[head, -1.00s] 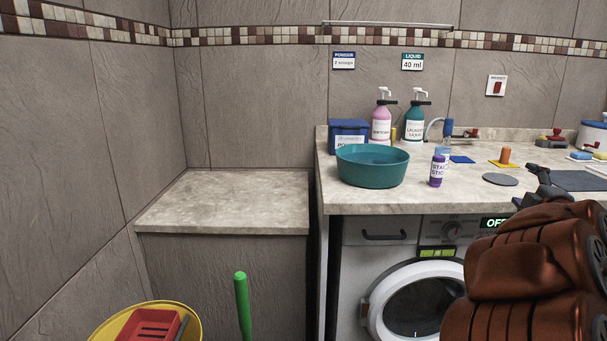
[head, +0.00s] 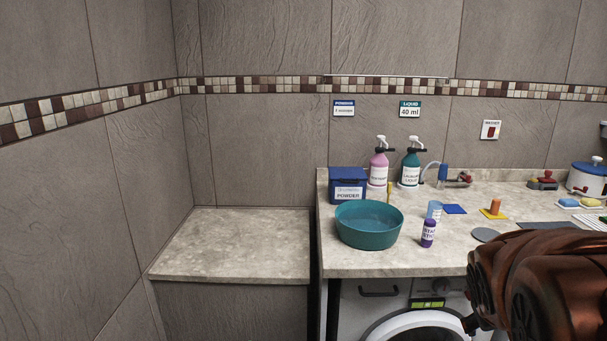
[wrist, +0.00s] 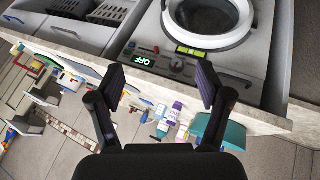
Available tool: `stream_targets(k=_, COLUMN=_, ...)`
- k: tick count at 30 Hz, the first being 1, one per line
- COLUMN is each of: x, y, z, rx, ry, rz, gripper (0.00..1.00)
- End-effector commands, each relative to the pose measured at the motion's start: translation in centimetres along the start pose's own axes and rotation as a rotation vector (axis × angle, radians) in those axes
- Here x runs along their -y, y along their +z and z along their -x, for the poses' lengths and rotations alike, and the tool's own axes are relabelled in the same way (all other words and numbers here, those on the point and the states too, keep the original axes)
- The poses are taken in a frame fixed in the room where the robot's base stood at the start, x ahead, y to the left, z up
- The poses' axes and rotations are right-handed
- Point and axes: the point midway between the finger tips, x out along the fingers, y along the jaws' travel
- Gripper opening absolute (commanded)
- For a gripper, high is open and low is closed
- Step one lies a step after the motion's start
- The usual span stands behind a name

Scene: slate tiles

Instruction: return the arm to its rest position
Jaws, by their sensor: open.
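My gripper (wrist: 161,90) shows in the wrist view with its two dark fingers spread apart and nothing between them. Beyond the fingers, that view shows the washing machine (wrist: 207,22) and the counter edge, with the picture turned roughly upside down. In the head view my reddish-brown arm (head: 545,285) fills the lower right corner, in front of the counter's right part. The gripper fingers are not visible in the head view.
The counter (head: 375,262) carries a teal basin (head: 368,226), a blue powder box (head: 347,186), two pump bottles (head: 378,168) (head: 410,168) and a purple stain stick (head: 428,234). The lower ledge (head: 235,245) on the left is bare. The washing machine door (head: 415,325) is below the counter.

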Motion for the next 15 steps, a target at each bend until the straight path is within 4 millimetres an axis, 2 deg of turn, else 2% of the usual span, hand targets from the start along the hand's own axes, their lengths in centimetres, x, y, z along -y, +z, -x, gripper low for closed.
stream_targets(k=1, x=1.5, y=0.8, z=2.3, rx=0.048, ry=-0.056, rz=-0.003, gripper=0.78)
stream_targets(k=6, x=7.4, y=6.6, z=7.9, rx=0.263, ry=-0.236, rz=0.007, gripper=0.78)
stream_targets(k=9, x=10.1, y=10.1, z=11.5, rx=0.385, ry=-0.325, rz=0.037, gripper=0.78)
stream_targets(k=12, x=11.8, y=13.2, z=14.6, rx=0.492, ry=-0.388, rz=0.072, gripper=0.78)
stream_targets(k=15, x=12.7, y=15.2, z=16.7, rx=0.562, ry=-0.429, rz=0.102, gripper=0.78)
